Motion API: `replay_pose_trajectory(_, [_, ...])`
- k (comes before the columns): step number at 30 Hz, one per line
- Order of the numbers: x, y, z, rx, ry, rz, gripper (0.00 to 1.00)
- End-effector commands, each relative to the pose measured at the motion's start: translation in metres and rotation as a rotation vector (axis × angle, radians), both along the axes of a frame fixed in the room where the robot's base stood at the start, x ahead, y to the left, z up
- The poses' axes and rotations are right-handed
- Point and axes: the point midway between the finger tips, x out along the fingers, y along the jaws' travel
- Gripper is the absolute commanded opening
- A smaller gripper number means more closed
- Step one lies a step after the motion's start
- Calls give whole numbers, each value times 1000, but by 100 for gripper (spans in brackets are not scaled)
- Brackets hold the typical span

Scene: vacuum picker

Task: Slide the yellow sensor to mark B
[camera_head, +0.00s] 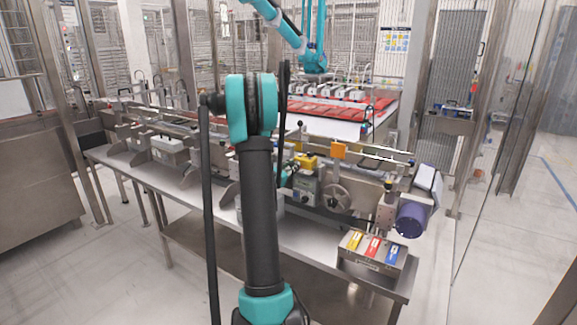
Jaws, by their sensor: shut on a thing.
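The yellow sensor (306,161) is a small yellow block on the rail of the machine, just right of my arm's dark upright link. My gripper (293,164) is at its left side, mostly hidden behind my own arm; only a small teal and dark part shows. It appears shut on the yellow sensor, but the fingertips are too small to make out. Mark B cannot be read at this size.
A handwheel (336,196) and a grey box (304,188) sit below. A purple motor (411,219) is at the machine's right end.

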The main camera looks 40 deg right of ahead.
Motion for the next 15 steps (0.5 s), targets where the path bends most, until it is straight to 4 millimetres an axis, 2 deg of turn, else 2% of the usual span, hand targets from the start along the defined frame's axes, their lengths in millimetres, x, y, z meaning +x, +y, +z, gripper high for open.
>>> replay_pose_trajectory(6, [0, 0, 0, 0, 0, 1, 0])
replay_pose_trajectory(7, [0, 0, 0, 0, 0, 1, 24])
replay_pose_trajectory(9, [0, 0, 0, 0, 0, 1, 32])
replay_pose_trajectory(15, [0, 0, 0, 0, 0, 1, 32])
